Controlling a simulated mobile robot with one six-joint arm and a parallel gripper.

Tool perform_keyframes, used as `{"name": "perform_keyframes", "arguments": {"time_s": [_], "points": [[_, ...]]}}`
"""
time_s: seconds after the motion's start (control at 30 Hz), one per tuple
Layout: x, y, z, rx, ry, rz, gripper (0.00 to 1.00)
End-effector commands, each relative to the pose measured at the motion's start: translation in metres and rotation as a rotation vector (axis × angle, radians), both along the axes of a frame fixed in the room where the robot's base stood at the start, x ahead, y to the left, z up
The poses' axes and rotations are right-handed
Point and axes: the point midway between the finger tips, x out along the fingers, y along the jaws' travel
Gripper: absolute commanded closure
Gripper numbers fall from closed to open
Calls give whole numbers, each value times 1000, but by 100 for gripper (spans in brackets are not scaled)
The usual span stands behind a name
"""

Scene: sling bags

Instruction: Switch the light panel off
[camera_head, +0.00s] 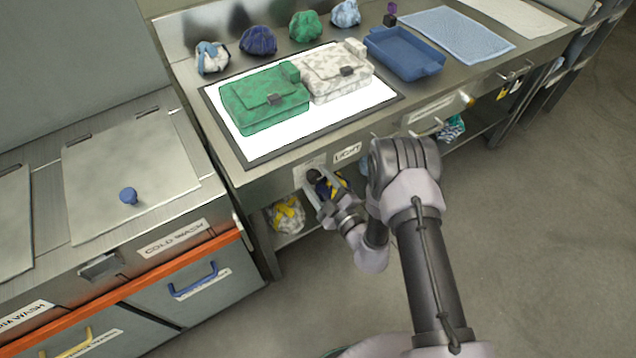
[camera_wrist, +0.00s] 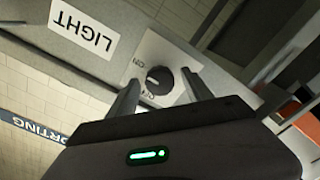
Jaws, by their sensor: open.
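The light panel (camera_head: 318,126) glows white in its dark frame on the steel table. A black round knob (camera_wrist: 159,80) sits on a pale plate (camera_wrist: 178,57) marked ON and OFF, beside the LIGHT label (camera_wrist: 84,28), which is upside down in the wrist view. My gripper (camera_head: 316,184) is at the table's front face, below the panel. In the wrist view its open fingers (camera_wrist: 161,77) lie on either side of the knob, with visible gaps. The knob's pointer is too small to read surely.
A green bag (camera_head: 262,100) and a whitish bag (camera_head: 335,72) lie on the panel. A blue tray (camera_head: 403,52) stands to their right. Several cloth bundles line the back. The cold wash cabinet (camera_head: 130,170) is at left. A shelf with bags lies below the table.

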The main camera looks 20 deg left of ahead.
Motion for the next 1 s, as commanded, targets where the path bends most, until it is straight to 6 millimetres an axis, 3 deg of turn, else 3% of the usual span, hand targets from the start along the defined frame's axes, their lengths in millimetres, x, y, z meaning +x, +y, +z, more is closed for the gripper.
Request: {"name": "perform_keyframes", "arguments": {"time_s": [0.2, 0.5, 1.0], "points": [[0, 0, 0, 0, 0, 0, 43], [0, 0, 0, 0, 0, 0, 100], [0, 0, 0, -105, -122, 0, 100]]}}
